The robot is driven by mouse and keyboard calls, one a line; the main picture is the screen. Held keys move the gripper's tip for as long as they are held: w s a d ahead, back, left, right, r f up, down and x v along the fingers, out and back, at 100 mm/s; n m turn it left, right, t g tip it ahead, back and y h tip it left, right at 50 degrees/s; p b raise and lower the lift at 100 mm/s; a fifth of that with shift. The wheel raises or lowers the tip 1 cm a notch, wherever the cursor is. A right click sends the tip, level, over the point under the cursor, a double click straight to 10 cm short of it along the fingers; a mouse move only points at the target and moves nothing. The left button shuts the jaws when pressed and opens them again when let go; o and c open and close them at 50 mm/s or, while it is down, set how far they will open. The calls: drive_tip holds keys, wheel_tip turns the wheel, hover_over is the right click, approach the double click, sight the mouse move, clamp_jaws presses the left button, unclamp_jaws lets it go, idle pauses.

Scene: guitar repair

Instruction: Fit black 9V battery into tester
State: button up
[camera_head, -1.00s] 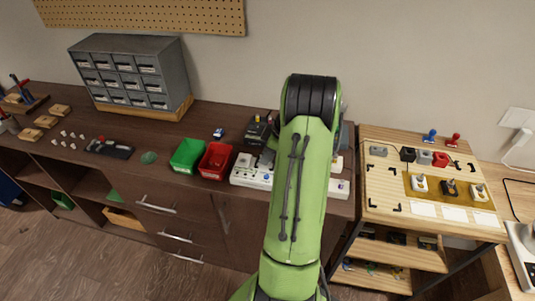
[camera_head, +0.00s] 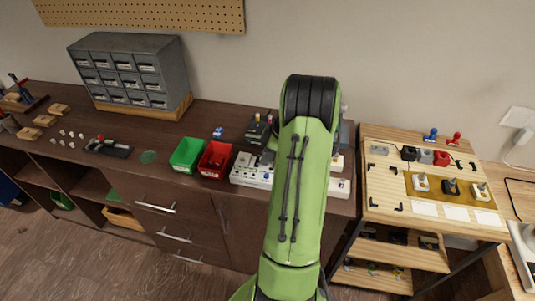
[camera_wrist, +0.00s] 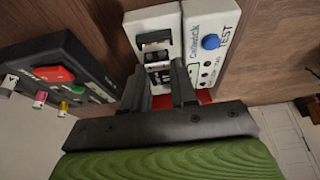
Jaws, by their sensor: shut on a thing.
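The white tester (camera_wrist: 208,55) with a blue TEST button fills the upper middle of the wrist view. A recessed dark bay (camera_wrist: 154,42) shows in its left part. My gripper (camera_wrist: 160,88) is shut on the black battery (camera_wrist: 158,74), which shows as a small dark block between the fingertips. The battery is close in front of the bay, and I cannot tell whether it touches or enters it. In the head view the tester (camera_head: 249,171) stands on the brown bench, partly behind my green arm, which hides most of my gripper and the battery.
Green (camera_head: 187,154) and red (camera_head: 215,159) bins sit left of the tester. A wooden side table (camera_head: 389,186) with small parts stands to the right.

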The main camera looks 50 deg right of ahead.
drive_tip(key=shift+f+b, duration=0.5)
drive_tip(key=shift+f, duration=0.2)
drive_tip(key=o, duration=0.9)
drive_tip(key=shift+o, duration=0.6)
drive_tip(key=shift+c, duration=0.3)
drive_tip(key=shift+o, duration=1)
drive_tip(key=shift+f, duration=0.1)
drive_tip(key=shift+a, duration=0.1)
drive_tip(key=shift+c, duration=0.2)
